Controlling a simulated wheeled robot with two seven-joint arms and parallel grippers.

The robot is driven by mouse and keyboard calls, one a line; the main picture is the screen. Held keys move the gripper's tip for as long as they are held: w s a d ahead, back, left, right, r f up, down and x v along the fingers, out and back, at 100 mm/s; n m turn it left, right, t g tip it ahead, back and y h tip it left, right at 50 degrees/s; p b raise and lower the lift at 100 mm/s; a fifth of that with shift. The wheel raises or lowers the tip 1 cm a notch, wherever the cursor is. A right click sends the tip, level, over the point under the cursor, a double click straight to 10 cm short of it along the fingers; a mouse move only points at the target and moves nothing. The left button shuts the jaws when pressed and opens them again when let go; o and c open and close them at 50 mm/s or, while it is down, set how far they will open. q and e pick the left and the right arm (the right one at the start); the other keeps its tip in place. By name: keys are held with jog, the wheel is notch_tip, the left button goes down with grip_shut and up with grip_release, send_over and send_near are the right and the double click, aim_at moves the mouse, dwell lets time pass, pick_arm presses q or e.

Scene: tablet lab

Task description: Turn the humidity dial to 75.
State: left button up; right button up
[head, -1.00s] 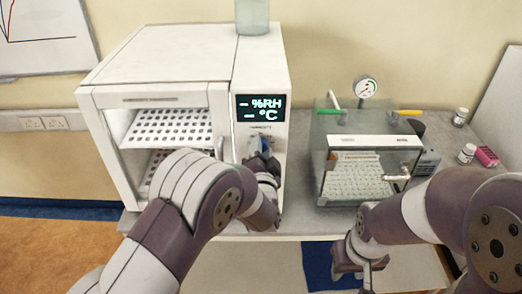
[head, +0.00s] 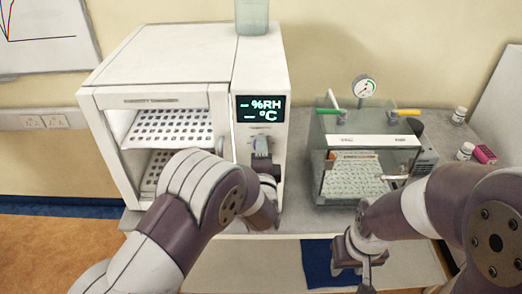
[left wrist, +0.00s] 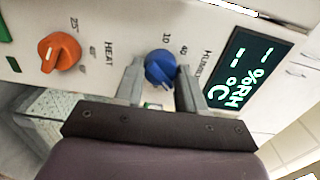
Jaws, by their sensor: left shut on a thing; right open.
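The humidity dial is a blue knob (left wrist: 160,68) on the front panel of a white chamber (head: 262,190). The labels 10, 40 and part of the word Humidity show beside it in the left wrist view. My left gripper (left wrist: 159,82) is shut on this knob, one finger on each side. In the head view my left gripper (head: 261,158) largely covers the knob. The dark display (head: 261,108) above it shows dashes before %RH and °C. My right gripper (head: 360,268) is open and empty, low in front of the bench.
An orange heat dial (left wrist: 60,52) sits on the same panel, beside the blue knob. A clear box (head: 362,175) with a gauge (head: 364,87) stands right of the chamber. Small bottles (head: 466,151) and a pink box (head: 485,154) are further right.

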dwell(0.4)
pick_arm(q)
jog(key=o, duration=1)
jog(key=shift+d, duration=0.15)
jog(key=s+b, duration=0.4)
jog(key=s, duration=0.8)
jog(key=shift+s, duration=0.4)
